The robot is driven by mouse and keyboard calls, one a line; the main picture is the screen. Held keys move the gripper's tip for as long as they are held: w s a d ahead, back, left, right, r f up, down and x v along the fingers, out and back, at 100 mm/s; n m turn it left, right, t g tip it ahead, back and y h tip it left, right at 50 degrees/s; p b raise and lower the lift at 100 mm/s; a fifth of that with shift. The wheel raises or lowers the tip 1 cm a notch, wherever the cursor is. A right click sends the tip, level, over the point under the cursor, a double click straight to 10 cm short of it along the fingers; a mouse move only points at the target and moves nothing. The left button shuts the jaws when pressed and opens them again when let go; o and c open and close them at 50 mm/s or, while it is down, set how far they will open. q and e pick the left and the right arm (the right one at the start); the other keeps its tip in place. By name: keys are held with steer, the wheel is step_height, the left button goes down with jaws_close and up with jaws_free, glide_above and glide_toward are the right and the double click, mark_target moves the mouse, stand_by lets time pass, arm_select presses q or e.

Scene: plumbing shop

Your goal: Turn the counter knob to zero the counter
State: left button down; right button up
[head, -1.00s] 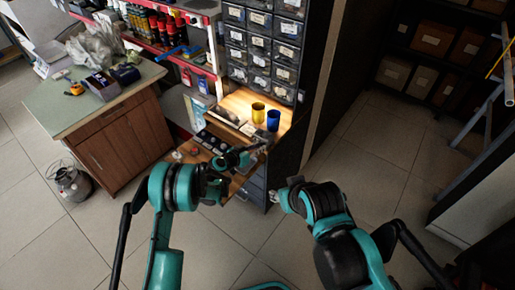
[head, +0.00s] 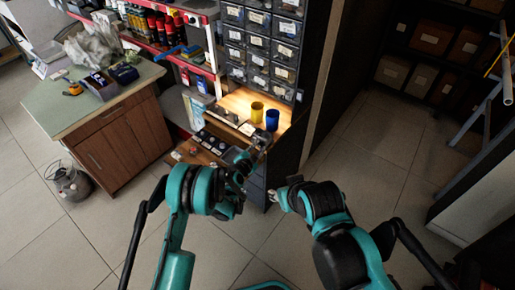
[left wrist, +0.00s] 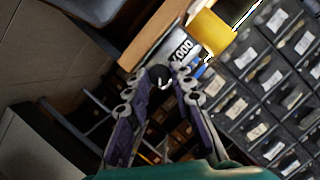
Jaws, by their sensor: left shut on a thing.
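In the left wrist view, the counter (left wrist: 183,49) is a pale block with dark digits that look like 000, the edge of the row partly covered. Its black round knob (left wrist: 160,77) sits between the fingertips of my left gripper (left wrist: 162,86), which is shut on it. In the head view my left gripper (head: 260,147) is at the right front of the lit bench, below the blue cup; the counter is hidden there. My right arm's end (head: 283,196) is low and to the right, away from the bench; its fingers do not show clearly.
A yellow cup (head: 257,112) and a blue cup (head: 272,120) stand close behind my left gripper on the wooden bench top (head: 238,102). Drawer bins (head: 259,45) rise behind. A green-topped cabinet (head: 60,115) stands left. The floor to the right is clear.

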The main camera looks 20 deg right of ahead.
arm_select(q)
steer(key=m, duration=0.1)
steer(key=m+t, duration=0.1)
steer(key=shift+s+d+f+m+t, duration=0.1)
steer(key=shift+f+m+t, duration=0.05)
steer(key=shift+m+t, duration=0.2)
steer(key=m+t, duration=0.1)
steer(key=m, duration=0.2)
steer(key=shift+f+m+t, duration=0.15)
steer(key=shift+m+t, duration=0.1)
steer(key=shift+t, duration=0.1)
steer(key=c, duration=1.3)
jaws_free()
